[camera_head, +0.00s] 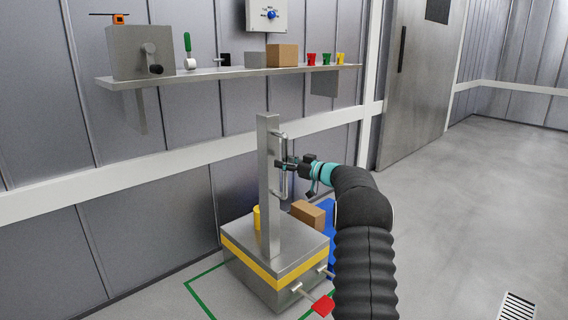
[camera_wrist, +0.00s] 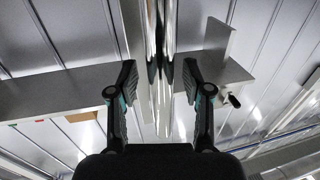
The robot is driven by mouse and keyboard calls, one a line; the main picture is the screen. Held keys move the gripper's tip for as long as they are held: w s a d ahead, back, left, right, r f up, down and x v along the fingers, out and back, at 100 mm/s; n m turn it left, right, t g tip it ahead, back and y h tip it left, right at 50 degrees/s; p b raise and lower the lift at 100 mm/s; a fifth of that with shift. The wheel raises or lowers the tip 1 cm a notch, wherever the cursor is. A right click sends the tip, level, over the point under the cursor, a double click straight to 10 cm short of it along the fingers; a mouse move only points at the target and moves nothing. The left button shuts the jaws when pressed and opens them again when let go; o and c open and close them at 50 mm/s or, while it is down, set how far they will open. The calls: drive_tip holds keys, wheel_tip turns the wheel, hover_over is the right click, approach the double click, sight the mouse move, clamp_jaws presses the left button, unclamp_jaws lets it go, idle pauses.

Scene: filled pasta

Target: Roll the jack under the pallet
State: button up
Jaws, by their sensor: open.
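A steel block with a yellow band and a tall upright post, which looks like the jack (camera_head: 270,262), stands on the floor by the wall. A vertical bar handle (camera_head: 284,186) is fixed to the post's right side. My gripper (camera_head: 283,165) is at the handle. In the wrist view my gripper (camera_wrist: 160,85) is open, with one finger on each side of the shiny bar (camera_wrist: 168,45) and gaps between. A blue thing, perhaps the pallet (camera_head: 328,212), is behind the block, mostly hidden by it and my arm. A brown box (camera_head: 307,213) is there too.
A green line (camera_head: 203,273) marks the floor around the block. A red pedal (camera_head: 323,305) sticks out at its front. A wall shelf (camera_head: 220,74) above holds a grey box, brown box and small coloured items. Open floor (camera_head: 460,210) lies to the right, with a drain grate (camera_head: 517,306).

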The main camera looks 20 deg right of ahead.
drive_tip(key=v, duration=1.2)
drive_tip(key=shift+w, duration=0.1)
